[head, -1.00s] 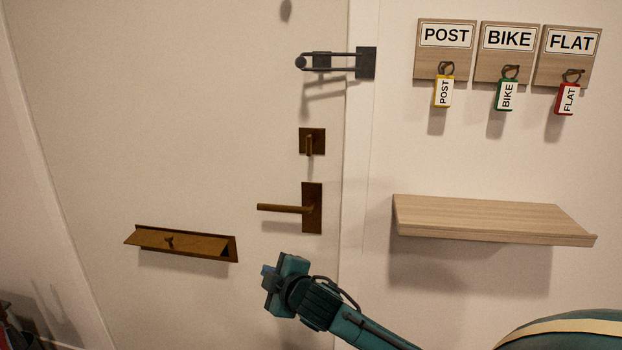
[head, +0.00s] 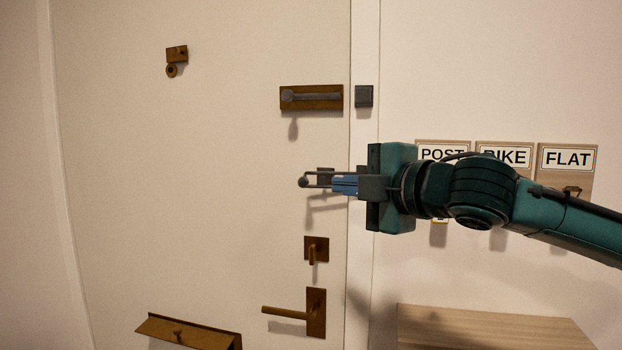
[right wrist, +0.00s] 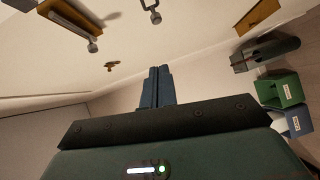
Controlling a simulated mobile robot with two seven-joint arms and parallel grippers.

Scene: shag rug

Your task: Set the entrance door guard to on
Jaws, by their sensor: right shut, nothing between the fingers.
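The door guard (head: 315,183) is a dark loop-shaped bar with a round knob at its left end, lying across the door's right edge. A small dark plate (head: 325,171) sits on the door behind it. My right gripper (head: 334,185) is shut and empty, its blue fingertips over the guard's right part in the head view. The gripper hides the guard's frame end. In the right wrist view the guard's end (right wrist: 151,14) shows beyond the closed fingertips (right wrist: 158,70). I cannot tell whether they touch. My left gripper is out of view.
Above the guard is a brass slide bolt (head: 311,97) with a dark keeper (head: 364,96) on the frame. Below are a brass turn lock (head: 316,248) and a lever handle (head: 315,312). Signed key boards (head: 567,160) and a wooden shelf (head: 480,325) are to the right.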

